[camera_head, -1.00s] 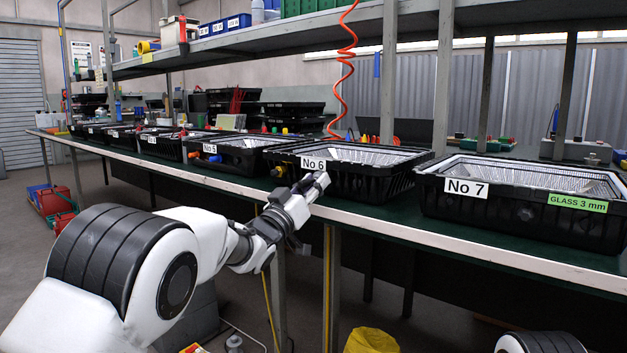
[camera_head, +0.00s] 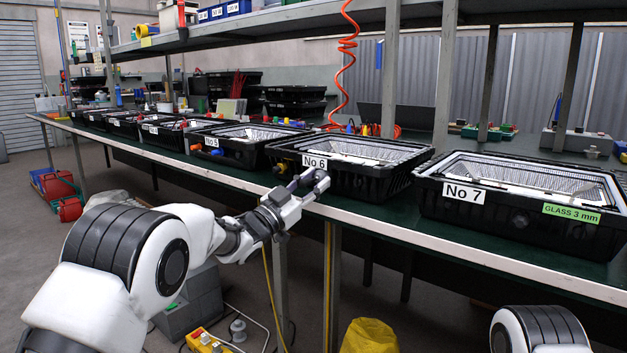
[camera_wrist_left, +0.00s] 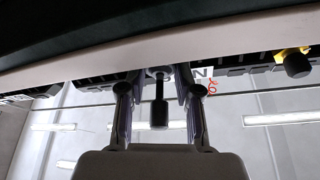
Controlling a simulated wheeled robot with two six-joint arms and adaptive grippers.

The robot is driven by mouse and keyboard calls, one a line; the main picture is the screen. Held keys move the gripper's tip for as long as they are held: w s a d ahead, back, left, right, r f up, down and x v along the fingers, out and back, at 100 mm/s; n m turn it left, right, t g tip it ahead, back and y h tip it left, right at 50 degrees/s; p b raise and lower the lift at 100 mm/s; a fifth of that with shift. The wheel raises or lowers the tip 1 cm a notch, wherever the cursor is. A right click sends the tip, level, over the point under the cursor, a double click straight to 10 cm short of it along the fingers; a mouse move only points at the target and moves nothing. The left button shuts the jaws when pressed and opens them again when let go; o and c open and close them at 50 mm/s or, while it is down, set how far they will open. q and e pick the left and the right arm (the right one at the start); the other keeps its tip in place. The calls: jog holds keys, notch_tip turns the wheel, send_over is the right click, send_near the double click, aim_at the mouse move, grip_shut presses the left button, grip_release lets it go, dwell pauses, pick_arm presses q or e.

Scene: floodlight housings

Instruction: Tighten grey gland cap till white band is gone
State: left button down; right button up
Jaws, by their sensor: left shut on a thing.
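The black floodlight housing labelled No 6 (camera_head: 375,185) sits on the green bench top. My left gripper (camera_head: 309,181) is at its front wall, just below the No 6 label. In the left wrist view, the two fingers of the left gripper (camera_wrist_left: 157,78) close around a small grey gland cap (camera_wrist_left: 158,74) at the housing wall. A dark cylinder on a thin stem (camera_wrist_left: 158,112) points from there toward the camera. A yellow gland with a dark end (camera_wrist_left: 293,62) is to one side. I cannot make out a white band. My right gripper is not in view.
Housing No 7 (camera_head: 520,212) with a green GLASS 3 mm label stands to the right; housing No 5 (camera_head: 240,152) and several more stand to the left. The bench's pale front edge (camera_head: 450,250) runs below my gripper. A red coiled hose (camera_head: 342,75) hangs behind.

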pick_arm(q)
jog(key=c, duration=0.8)
grip_release()
jog(key=v, duration=1.2)
